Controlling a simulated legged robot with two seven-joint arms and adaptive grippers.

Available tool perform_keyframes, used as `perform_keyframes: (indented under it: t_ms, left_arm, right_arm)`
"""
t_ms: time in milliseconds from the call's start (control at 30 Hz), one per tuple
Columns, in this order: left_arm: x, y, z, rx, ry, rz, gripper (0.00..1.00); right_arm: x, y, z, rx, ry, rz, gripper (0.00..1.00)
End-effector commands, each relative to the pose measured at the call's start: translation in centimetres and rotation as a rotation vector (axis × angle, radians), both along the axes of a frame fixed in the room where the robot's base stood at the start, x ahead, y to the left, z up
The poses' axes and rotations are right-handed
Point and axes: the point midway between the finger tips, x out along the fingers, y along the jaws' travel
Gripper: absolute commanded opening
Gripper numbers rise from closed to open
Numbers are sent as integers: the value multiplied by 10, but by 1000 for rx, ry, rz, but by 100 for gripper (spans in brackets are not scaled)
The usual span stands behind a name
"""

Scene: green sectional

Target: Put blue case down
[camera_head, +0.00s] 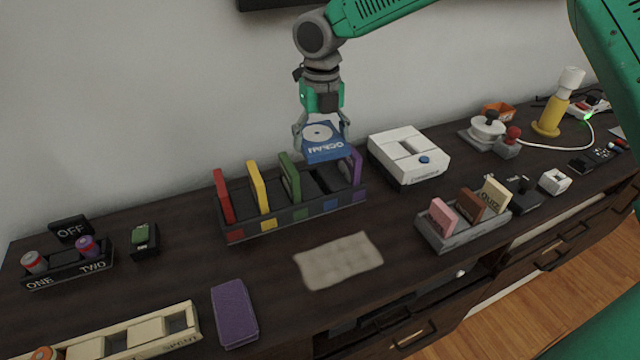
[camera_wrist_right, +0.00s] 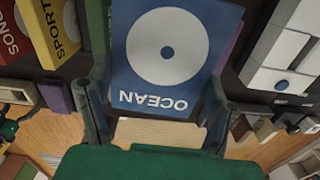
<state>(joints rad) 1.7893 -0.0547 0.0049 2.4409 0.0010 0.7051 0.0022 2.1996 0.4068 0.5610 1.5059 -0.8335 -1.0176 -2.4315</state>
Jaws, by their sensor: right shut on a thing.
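The blue case (camera_head: 322,148) carries a white disc picture and white lettering. In the right wrist view the blue case (camera_wrist_right: 168,55) reads OCEAN and fills the space between the fingers. My right gripper (camera_head: 322,128) is shut on it and holds it tilted, in front of the wall and over the back of a dark rack (camera_head: 290,215). The rack has colored labels and holds a red case (camera_head: 224,196), a yellow case (camera_head: 259,187), a green case (camera_head: 290,178) and a purple case (camera_head: 351,165). Its slot between green and purple looks empty. My left gripper is not in view.
A beige cloth (camera_head: 338,261) lies bare in front of the rack. A purple block (camera_head: 234,313) lies left of it. A white console (camera_head: 409,153) stands right of the rack. A grey holder (camera_head: 464,232) with small cards stands at the front right.

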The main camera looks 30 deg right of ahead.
Motion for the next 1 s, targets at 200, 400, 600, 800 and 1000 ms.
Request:
perform_keyframes:
  t_ms: [200, 400, 600, 800, 1000]
  left_arm:
    - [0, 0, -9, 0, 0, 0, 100]
    - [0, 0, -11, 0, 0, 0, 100]
    - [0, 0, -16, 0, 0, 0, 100]
    - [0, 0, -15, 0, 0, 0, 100]
    - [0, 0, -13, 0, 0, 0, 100]
  right_arm:
    - [-1, -2, -45, 3, 4, -2, 45]
    - [-1, -2, -64, 2, 2, -2, 45]
    - [-1, -2, -90, 2, 2, -4, 45]
    - [-1, -1, -89, 1, 0, -3, 45]
    - [-1, -2, -93, 2, 0, -3, 45]
